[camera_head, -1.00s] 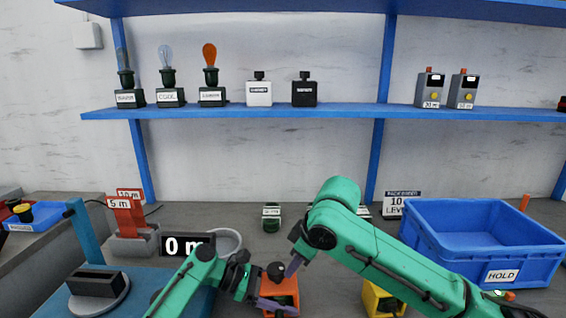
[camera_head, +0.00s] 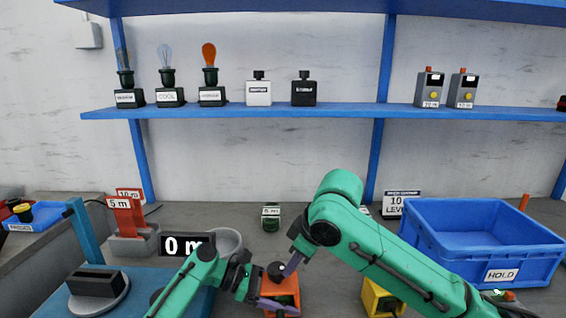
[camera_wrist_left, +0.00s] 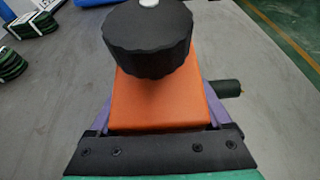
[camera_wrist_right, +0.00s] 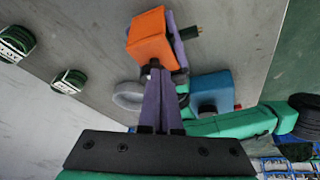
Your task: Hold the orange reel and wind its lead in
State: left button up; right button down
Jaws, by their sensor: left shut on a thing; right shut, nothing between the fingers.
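The orange reel (camera_head: 284,290) stands low at the centre of the head view, with a black knob (camera_head: 276,270) on top. My left gripper (camera_wrist_left: 158,115) is shut on the reel, one purple finger along each side. A dark plug-like end (camera_wrist_left: 228,88) sticks out at the reel's right side in the left wrist view; no length of lead is visible there. My right gripper (camera_head: 290,266) is shut and empty, its fingertips close beside the knob. In the right wrist view its fingers (camera_wrist_right: 158,75) reach to the orange reel (camera_wrist_right: 150,38); contact with the knob is unclear.
A yellow reel (camera_head: 380,300) stands right of the orange one, partly behind my right arm. A black display (camera_head: 186,245) reads "0 m". A grey ring-shaped dish (camera_head: 229,240) is behind my left arm. A blue HOLD bin (camera_head: 478,262) stands at the right.

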pick_arm(q)
jog(key=shift+a+f, duration=0.1)
jog(key=shift+f, duration=0.05)
pick_arm(e)
notch_tip(320, 180, up, 4)
jog(key=shift+a+r, duration=0.15)
jog(key=shift+r, duration=0.1)
jog(key=shift+w+d+f, duration=0.2)
jog(key=shift+d+f, duration=0.05)
jog(key=shift+f, duration=0.75)
jog(key=shift+w+d+f, duration=0.2)
jog(key=shift+w+f, duration=0.05)
jog(key=shift+f, duration=0.7)
jog(key=shift+w+d+f, duration=0.2)
jog(key=shift+d+f, duration=0.05)
jog(key=shift+f, duration=0.75)
jog(key=shift+w+a, duration=0.1)
jog(key=shift+a, duration=0.3)
pick_arm(q)
jog(key=shift+s, duration=0.1)
pick_arm(e)
jog(key=shift+a, duration=0.25)
jog(key=shift+s+a+f, duration=0.1)
jog(key=shift+s+a, duration=0.1)
